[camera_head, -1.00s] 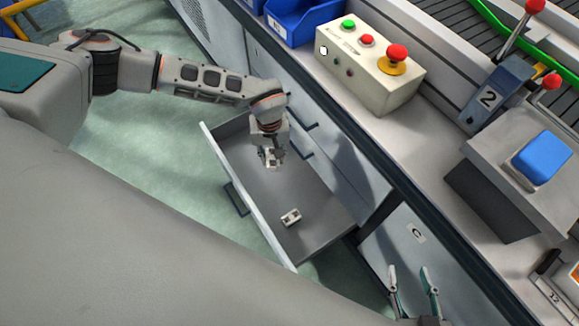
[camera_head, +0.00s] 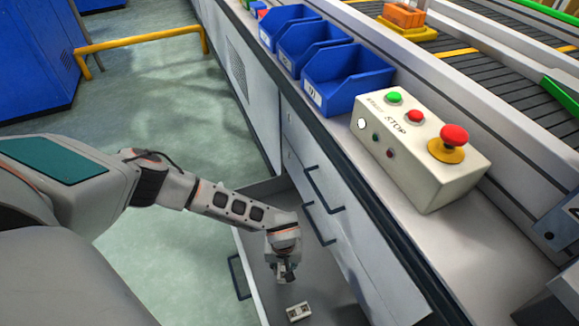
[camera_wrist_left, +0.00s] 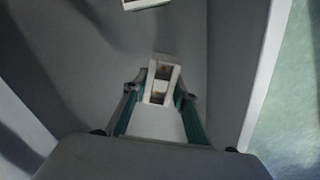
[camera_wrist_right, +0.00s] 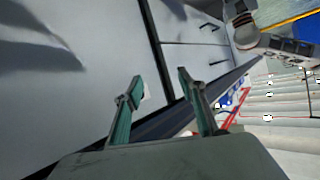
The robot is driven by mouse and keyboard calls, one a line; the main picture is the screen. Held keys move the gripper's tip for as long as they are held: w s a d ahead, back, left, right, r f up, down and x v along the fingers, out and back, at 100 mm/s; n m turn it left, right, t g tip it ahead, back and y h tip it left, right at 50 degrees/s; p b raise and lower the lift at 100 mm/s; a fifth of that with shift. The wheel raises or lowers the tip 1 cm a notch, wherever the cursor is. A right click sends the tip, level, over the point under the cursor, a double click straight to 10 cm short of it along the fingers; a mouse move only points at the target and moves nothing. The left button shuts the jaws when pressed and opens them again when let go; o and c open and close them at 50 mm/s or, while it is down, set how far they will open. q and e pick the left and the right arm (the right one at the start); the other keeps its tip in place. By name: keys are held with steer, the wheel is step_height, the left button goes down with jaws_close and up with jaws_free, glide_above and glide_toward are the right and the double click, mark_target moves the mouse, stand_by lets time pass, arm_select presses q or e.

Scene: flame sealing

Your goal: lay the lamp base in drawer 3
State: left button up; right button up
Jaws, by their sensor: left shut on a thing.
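The lamp base (camera_wrist_left: 162,70), a small white block-like piece with a recess, is between the fingers of my left gripper (camera_wrist_left: 160,98) in the left wrist view. My left gripper (camera_head: 283,277) is shut on it and points down inside the open drawer (camera_wrist_left: 268,75). The head view does not show clearly whether the piece touches the drawer floor. A second, similar white piece (camera_head: 298,312) lies on the drawer floor, apart from the gripper. My right gripper (camera_wrist_right: 157,88) is open and empty in the right wrist view, near grey cabinet fronts.
Closed drawers with dark handles (camera_head: 325,190) stand beside the open one. Above them, the worktop carries blue bins (camera_head: 345,75) and a control box (camera_head: 420,150) with buttons. A yellow rail (camera_head: 140,38) stands on the green floor at the far left.

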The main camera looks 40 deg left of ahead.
arm_select(q)
steer(key=shift+f, duration=0.7)
steer(key=f+b, duration=0.2)
steer(key=f, duration=0.2)
steer(key=shift+s+f, duration=0.15)
steer(key=shift+s, duration=0.05)
steer(key=shift+w, duration=0.15)
steer(key=shift+w+r, duration=0.15)
steer(key=shift+r, duration=0.05)
steer(key=shift+f, duration=0.2)
steer(key=o, duration=1.1)
arm_select(e)
steer(key=a+m, duration=0.1)
steer(key=s+a+m, duration=0.1)
steer(key=a+f+m+y, duration=0.1)
steer(key=shift+s+a, duration=0.25)
steer(key=shift+a, duration=0.05)
arm_select(q)
steer(key=shift+r, duration=0.1)
